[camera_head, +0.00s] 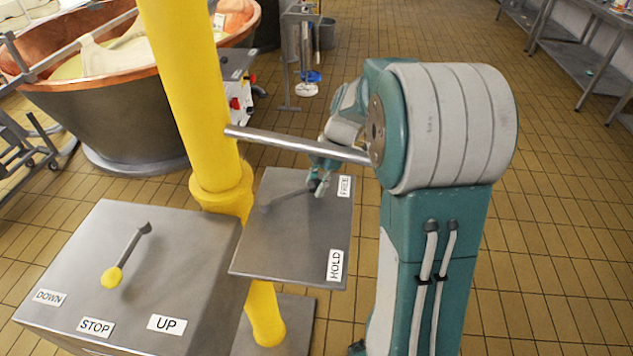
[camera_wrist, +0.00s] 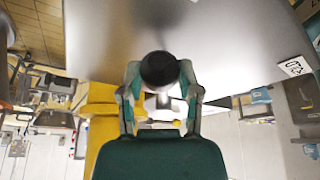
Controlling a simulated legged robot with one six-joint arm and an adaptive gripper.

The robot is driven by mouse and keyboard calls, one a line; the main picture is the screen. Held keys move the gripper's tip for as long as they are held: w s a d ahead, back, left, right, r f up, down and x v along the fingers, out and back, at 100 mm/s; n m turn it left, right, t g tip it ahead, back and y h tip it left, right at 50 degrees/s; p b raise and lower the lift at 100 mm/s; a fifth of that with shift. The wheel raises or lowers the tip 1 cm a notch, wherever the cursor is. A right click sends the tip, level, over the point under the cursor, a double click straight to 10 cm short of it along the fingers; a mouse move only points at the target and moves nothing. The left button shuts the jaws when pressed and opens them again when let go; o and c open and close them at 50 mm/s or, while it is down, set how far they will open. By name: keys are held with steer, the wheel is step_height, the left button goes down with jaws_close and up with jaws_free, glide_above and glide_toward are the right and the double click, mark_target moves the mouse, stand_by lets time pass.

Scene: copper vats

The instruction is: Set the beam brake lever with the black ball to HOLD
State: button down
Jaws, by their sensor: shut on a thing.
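The grey brake plate (camera_head: 290,245) is fixed to the yellow post, with a FREE label (camera_head: 345,186) at its far right corner and a HOLD label (camera_head: 335,265) at its near right corner. The brake lever (camera_head: 285,200) runs from its pivot at the plate's left toward the FREE label. My gripper (camera_head: 319,186) is at the lever's outer end, near FREE. In the wrist view, the black ball (camera_wrist: 160,69) sits between the two fingers of my gripper (camera_wrist: 161,78), which are shut on it. In the head view my gripper mostly hides the ball.
A grey box (camera_head: 170,270) at the lower left carries a yellow-ball lever (camera_head: 112,277) and DOWN, STOP and UP labels. The yellow post (camera_head: 190,90) and a metal bar (camera_head: 290,143) stand close to my arm. A copper vat (camera_head: 110,105) is behind; tiled floor is open right.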

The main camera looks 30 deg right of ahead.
steer(key=shift+s+m+t, duration=0.3)
steer(key=shift+s+m, duration=0.5)
steer(key=shift+s, duration=0.05)
steer(key=shift+c, duration=1.5)
jaws_free()
steer(key=v, duration=1.1)
steer(key=shift+r, duration=0.4)
